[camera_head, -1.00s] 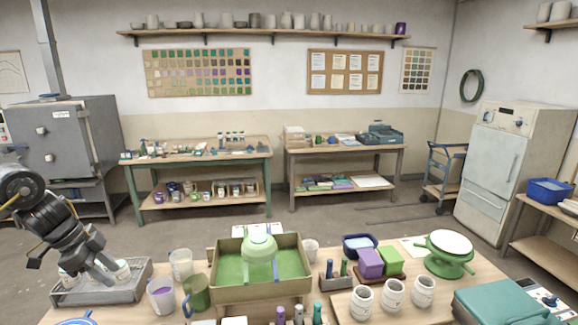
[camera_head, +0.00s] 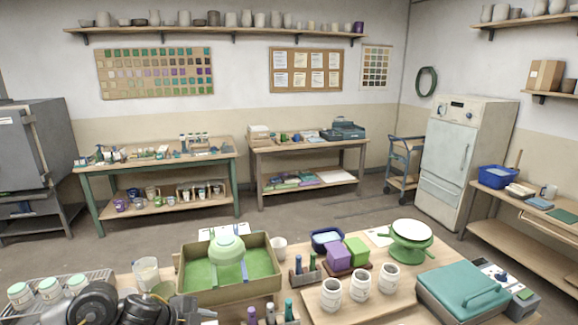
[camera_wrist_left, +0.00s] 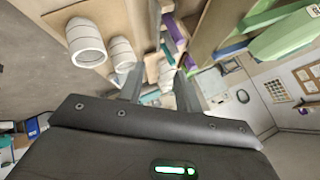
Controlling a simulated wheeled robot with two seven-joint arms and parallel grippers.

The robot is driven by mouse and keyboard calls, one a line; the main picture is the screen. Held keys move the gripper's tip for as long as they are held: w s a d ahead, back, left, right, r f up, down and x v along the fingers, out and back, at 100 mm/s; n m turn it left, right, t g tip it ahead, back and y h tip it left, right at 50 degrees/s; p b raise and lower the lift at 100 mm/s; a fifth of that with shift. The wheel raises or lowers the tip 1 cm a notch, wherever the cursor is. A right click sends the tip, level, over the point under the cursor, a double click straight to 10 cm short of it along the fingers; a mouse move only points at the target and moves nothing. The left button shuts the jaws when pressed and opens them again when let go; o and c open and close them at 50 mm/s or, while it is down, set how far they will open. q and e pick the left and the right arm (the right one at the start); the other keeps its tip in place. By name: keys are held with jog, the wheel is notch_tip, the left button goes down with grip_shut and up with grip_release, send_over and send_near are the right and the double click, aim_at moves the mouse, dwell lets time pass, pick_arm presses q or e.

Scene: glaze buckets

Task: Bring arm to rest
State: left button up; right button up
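My left arm comes in at the bottom left of the head view, low in front of the worktable. Its gripper (camera_head: 186,309) is near the front of the glaze tray, partly cut by the frame's bottom edge. In the left wrist view the two fingers of the left gripper (camera_wrist_left: 158,84) stand apart with nothing held between them. White jars (camera_wrist_left: 86,42) show beyond the fingers there, apart from them. My right arm and gripper are in neither view.
The worktable holds a green glaze tray (camera_head: 272,272), a wire rack with mint-lidded jars (camera_head: 48,289), a clear cup (camera_head: 146,271), white jars (camera_head: 360,281), purple and green blocks (camera_head: 339,257), a green turntable (camera_head: 411,253) and a teal case (camera_head: 463,290). Floor behind is clear.

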pick_arm(q)
jog(key=s+d+f+n+t, duration=0.3)
jog(key=s+d+n, duration=0.3)
jog(key=s+d, duration=0.25)
jog(key=s+a+f+n+g+y, duration=0.2)
jog(key=s+a+f+n, duration=0.15)
jog(key=s, duration=0.45)
jog(key=s+a+f+n+g+y, duration=0.25)
jog(key=s+a, duration=0.25)
jog(key=s, duration=0.3)
jog(key=s+a+f+n+g+y, duration=0.1)
jog(key=s+a+f+n+y, duration=0.2)
jog(key=s, duration=0.5)
notch_tip(320, 180, down, 35)
jog(key=n+g+h+b, duration=0.1)
jog(key=b, duration=1)
jog(key=s+a+f+b, duration=0.1)
jog(key=s+f+b, duration=0.2)
jog(key=f, duration=0.6)
jog(key=s+a+f+g+b, duration=0.1)
jog(key=s+a+f+b, duration=0.1)
jog(key=s+f, duration=0.6)
jog(key=s+a+f+b, duration=0.2)
jog(key=s+f+b, duration=0.3)
jog(key=f, duration=0.5)
jog(key=shift+s, duration=0.4)
